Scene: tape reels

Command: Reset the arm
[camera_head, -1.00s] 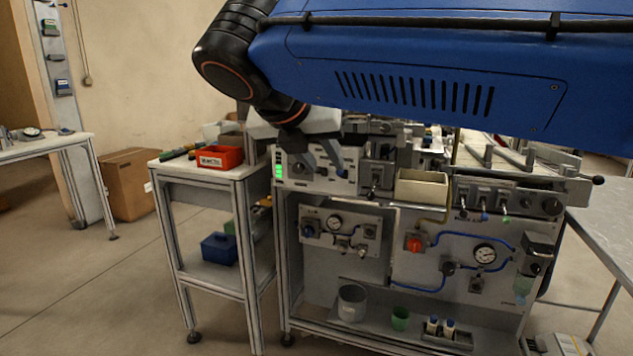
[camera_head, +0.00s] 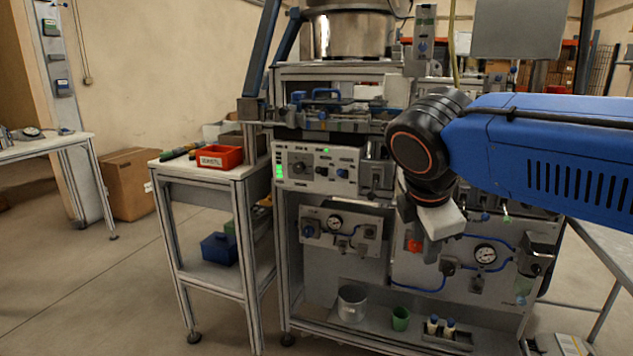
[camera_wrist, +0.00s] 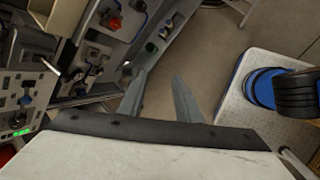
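My blue arm reaches in from the right in the head view, with its black wrist joint in front of the workbench. My gripper (camera_head: 432,250) hangs below that joint, pointing down in front of the bench's lower panel. In the wrist view my gripper (camera_wrist: 160,78) shows two grey fingers spread apart with bare floor visible between them. It holds nothing.
The workbench (camera_head: 300,262) carries a control box (camera_head: 317,168), gauges and blue hoses. A side cart (camera_head: 205,172) holds a red bin (camera_head: 219,157) and, lower, a blue box (camera_head: 219,248). A cardboard box (camera_head: 126,184) stands behind. The floor at left is clear.

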